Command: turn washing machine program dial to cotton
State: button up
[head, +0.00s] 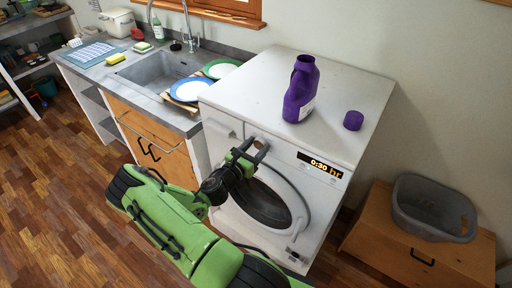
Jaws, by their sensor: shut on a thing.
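The white washing machine (340,85) stands at the right end of the counter, its dark round door facing me. The lit display (320,164) on its front panel reads "0:30 hr". My gripper (260,147) is at the front panel, left of the display and above the door. It is shut on the program dial, which the fingers mostly hide. The dial's pointer and its program marks cannot be read in the head view.
An open purple detergent bottle (300,90) and its purple cap (353,120) stand on the machine. A sink counter (105,75) with plates (190,90) is on the left. A grey basket (432,208) sits on a wooden cabinet (400,245) at right.

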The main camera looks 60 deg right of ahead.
jog(key=m+b, duration=0.1)
jog(key=m, duration=0.3)
jog(key=shift+f+m, duration=0.1)
jog(key=shift+m, duration=0.2)
jog(key=shift+s+m+b, duration=0.15)
jog(key=shift+m+b, duration=1)
jog(key=shift+m, duration=0.85)
jog(key=o, duration=1)
jog(key=a, duration=0.5)
jog(key=w+a, duration=0.1)
jog(key=a, duration=0.4)
jog(key=w+a, duration=0.1)
jog(key=a, duration=0.4)
jog(key=shift+w+a, duration=0.2)
jog(key=shift+a, duration=0.15)
